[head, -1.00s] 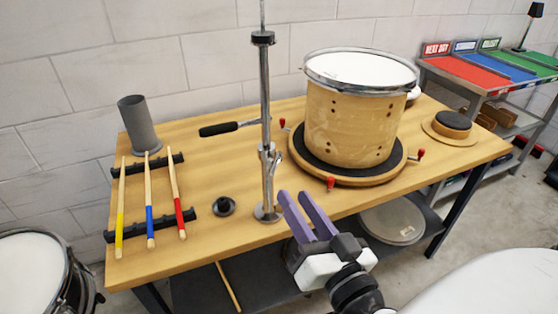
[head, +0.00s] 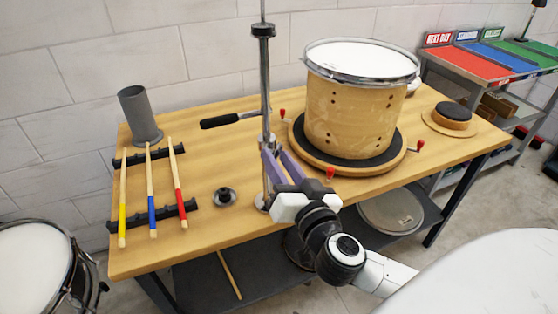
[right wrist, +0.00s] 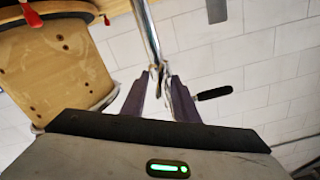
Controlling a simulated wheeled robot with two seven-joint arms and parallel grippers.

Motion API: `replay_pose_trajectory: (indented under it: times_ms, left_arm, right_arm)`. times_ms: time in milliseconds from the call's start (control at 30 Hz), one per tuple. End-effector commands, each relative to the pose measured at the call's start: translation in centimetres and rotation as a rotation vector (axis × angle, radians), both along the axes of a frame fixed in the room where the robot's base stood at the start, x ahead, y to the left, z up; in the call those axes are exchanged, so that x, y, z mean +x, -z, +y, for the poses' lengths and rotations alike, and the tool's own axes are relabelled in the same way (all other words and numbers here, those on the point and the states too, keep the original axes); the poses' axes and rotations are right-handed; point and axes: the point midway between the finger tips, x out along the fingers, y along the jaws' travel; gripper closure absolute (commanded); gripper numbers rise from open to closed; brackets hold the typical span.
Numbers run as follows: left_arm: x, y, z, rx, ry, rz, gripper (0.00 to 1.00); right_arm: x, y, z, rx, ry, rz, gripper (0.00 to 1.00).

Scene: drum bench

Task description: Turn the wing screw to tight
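The chrome stand (head: 265,85) rises upright from the front part of the wooden bench. The wing screw (right wrist: 157,73) is at the clamp on its tube; in the head view my right gripper largely covers it. My right gripper (head: 276,152) is close in front of the stand at clamp height, its purple fingers pointing at it. In the right wrist view the fingers of this gripper (right wrist: 156,86) are spread, with the wing screw between or just beyond their tips; I cannot tell if they touch it. My left gripper is not in view.
A wooden drum (head: 352,110) on a round base with red-tipped knobs stands right of the stand. A black-handled rod (head: 222,121) sticks out left.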

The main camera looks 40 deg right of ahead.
Motion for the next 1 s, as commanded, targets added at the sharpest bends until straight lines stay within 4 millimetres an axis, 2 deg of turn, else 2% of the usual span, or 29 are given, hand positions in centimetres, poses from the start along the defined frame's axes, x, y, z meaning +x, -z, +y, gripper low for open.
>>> replay_pose_trajectory:
  times_ms: [67,233,667,1000]
  left_arm:
    - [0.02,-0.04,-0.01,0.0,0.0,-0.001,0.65]
    - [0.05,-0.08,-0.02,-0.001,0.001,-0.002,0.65]
    - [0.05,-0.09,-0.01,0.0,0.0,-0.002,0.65]
    - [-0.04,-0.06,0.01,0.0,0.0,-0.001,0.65]
  right_arm:
    - [-0.01,0.01,0.01,0.0,0.0,0.0,0.73]
    - [-0.03,0.01,0.0,0.0,0.0,0.0,1.0]
    - [-0.05,0.04,0.0,0.049,0.001,-0.011,1.0]
    - [-0.05,0.06,0.03,0.282,0.001,-0.066,1.0]
